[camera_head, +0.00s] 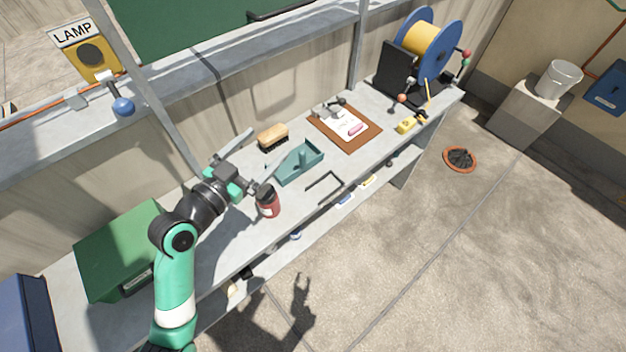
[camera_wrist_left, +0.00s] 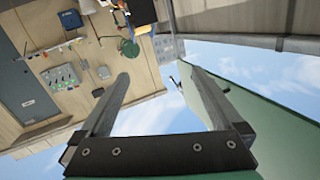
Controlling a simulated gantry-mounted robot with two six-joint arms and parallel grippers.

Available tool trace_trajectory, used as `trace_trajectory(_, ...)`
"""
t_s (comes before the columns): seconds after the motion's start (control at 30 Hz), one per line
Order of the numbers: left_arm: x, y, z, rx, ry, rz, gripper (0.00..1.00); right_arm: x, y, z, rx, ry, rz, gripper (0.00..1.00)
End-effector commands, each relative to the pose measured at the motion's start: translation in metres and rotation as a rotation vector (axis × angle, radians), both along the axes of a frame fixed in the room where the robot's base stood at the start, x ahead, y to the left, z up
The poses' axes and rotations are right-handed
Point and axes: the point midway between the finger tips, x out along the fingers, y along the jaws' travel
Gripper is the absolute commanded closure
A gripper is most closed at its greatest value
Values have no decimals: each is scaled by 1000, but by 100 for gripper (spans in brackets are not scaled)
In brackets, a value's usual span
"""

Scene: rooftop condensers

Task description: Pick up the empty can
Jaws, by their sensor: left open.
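A small red container with a dark top and a pale label (camera_head: 268,203) stands upright near the front edge of the grey bench (camera_head: 225,245). It is the only can-like thing I make out, and I cannot tell whether it is empty. My left gripper (camera_head: 263,152) is open and empty above the bench, its lower finger close above the container in the picture. In the left wrist view both fingers of this gripper (camera_wrist_left: 157,80) are spread with nothing between them, and the container does not show there. My right gripper is not in view.
A teal tray (camera_head: 309,167), a brush (camera_head: 273,136), a black angled bar (camera_head: 322,184) and a brown clipboard (camera_head: 363,137) lie farther right along the bench. A green box (camera_head: 118,250) stands at left. A metal post (camera_head: 150,90) rises behind my arm.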

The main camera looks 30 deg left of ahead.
Motion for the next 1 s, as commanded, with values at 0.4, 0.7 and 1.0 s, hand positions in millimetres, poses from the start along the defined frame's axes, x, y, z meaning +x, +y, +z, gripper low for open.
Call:
trace_trajectory(0.4,-94,11,-171,-148,327,-1,0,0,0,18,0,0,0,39)
trace_trajectory(0.7,-50,7,-189,-146,326,-6,0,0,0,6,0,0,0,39)
trace_trajectory(1.0,-31,6,-196,-146,325,-2,0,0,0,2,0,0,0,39)
